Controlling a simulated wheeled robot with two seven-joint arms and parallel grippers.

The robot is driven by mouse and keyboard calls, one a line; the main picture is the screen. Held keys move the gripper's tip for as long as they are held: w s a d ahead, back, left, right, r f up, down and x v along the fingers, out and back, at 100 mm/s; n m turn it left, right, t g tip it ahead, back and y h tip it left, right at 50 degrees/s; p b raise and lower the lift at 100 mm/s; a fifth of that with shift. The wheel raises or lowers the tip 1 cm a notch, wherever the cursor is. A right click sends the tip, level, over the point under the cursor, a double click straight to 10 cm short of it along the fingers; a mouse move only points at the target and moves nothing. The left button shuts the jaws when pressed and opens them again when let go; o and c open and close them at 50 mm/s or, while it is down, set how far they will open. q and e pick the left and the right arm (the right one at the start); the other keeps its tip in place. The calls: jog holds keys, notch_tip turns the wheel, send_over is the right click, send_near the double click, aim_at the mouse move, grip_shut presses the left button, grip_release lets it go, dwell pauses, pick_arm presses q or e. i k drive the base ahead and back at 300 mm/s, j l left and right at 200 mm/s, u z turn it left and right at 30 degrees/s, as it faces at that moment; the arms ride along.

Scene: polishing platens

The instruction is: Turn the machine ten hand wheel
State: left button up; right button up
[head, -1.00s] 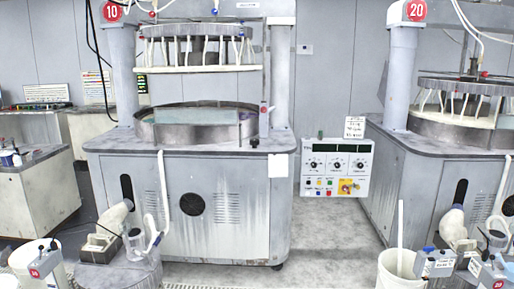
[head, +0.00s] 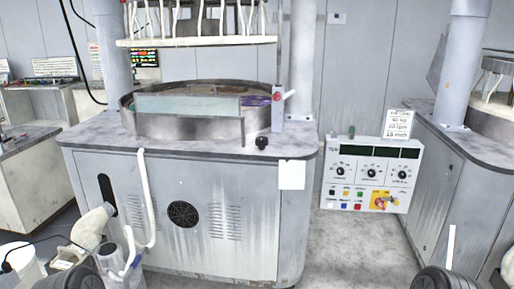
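Machine ten (head: 190,215) is a grey cabinet with a worn top and a round metal basin (head: 190,128). A small black knob (head: 262,142) sits on the front edge of its top, right of centre; I cannot tell if it is the hand wheel. A round black grille-like disc (head: 184,214) is on the cabinet front. A grey post with a red button (head: 277,97) and a pale lever stands at the basin's right side. Dark rounded parts, probably of my arms, show at the bottom left and bottom right edges.
A control panel (head: 369,172) with dials and buttons stands right of machine ten. A second machine (head: 452,180) is at the right. Grey floor (head: 345,250) is clear between the machines.

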aim_at(261, 142)
jog(key=i+l+u, duration=0.15)
jog(key=i+l, duration=0.3)
jog(key=i, duration=0.35)
jog(key=i+l+u, duration=0.15)
jog(key=i+l, duration=0.4)
jog(key=i, duration=0.2)
jog(key=i+l+u, duration=0.15)
jog(key=i+l, duration=0.45)
jog(key=i, duration=0.15)
